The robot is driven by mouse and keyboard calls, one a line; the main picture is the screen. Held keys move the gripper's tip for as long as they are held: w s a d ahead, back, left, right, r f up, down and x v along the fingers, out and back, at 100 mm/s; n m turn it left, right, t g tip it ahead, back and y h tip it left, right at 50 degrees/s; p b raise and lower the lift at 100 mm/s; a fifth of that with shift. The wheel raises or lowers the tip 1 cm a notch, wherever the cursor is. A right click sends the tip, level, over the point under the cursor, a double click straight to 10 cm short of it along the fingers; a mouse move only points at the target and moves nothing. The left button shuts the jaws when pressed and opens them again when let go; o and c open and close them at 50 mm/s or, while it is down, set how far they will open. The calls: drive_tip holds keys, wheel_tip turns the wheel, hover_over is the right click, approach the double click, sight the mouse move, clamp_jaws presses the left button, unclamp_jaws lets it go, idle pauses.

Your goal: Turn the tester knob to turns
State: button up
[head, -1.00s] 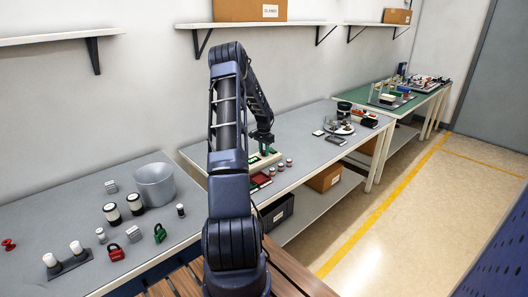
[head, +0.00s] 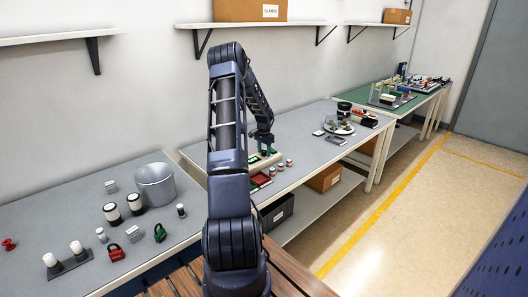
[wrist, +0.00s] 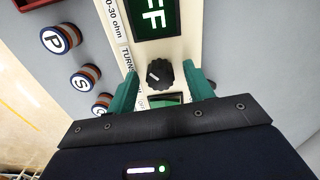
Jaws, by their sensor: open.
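The tester (wrist: 180,45) is a cream panel with a lit green display (wrist: 153,17) reading "FF" in the visible part. Its black ribbed knob (wrist: 160,74) has a pale pointer mark. Labels "0-30 ohm" and "TURNS" show at the panel's left edge; other lettering is partly hidden. My gripper (wrist: 163,88) is open, its green fingers on either side of the knob and apart from it. In the head view the tester (head: 254,160) sits on the middle bench beneath my gripper (head: 263,150), partly hidden by my arm.
A dark red tray (head: 261,180) lies in front. A grey bowl (head: 155,184) and padlocks stand on the left bench.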

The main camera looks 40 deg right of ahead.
sight(263, 151)
wheel_tip(263, 151, up, 11)
idle(0.6)
drive_tip(key=shift+f, duration=0.1)
idle(0.3)
drive_tip(key=s+a+r+n+t, duration=0.1)
drive_tip(key=a+r+n, duration=0.2)
drive_tip(key=a+r, duration=0.6)
drive_tip(key=s+a+r+n+t, duration=0.15)
drive_tip(key=a+r, duration=0.45)
drive_tip(key=a, duration=0.7)
drive_tip(key=s+a+r+n, duration=0.1)
drive_tip(key=a+r+n, duration=0.2)
drive_tip(key=a+r, duration=0.6)
drive_tip(key=s+a+r+n, duration=0.1)
drive_tip(key=s+a+n, duration=0.1)
drive_tip(key=s+a, duration=0.5)
drive_tip(key=s+a+r+n, duration=0.1)
drive_tip(key=s+a+n, duration=0.25)
drive_tip(key=a, duration=0.75)
drive_tip(key=s+a+f+n+t, duration=0.1)
drive_tip(key=s+a+n, duration=0.1)
drive_tip(key=s+a, duration=0.2)
drive_tip(key=s+a+f+n+t, duration=0.1)
drive_tip(key=s+a, duration=0.3)
drive_tip(key=s, duration=0.5)
drive_tip(key=shift+s+a+n, duration=0.3)
drive_tip(key=shift+a+n, duration=0.05)
drive_tip(key=shift+n, duration=0.25)
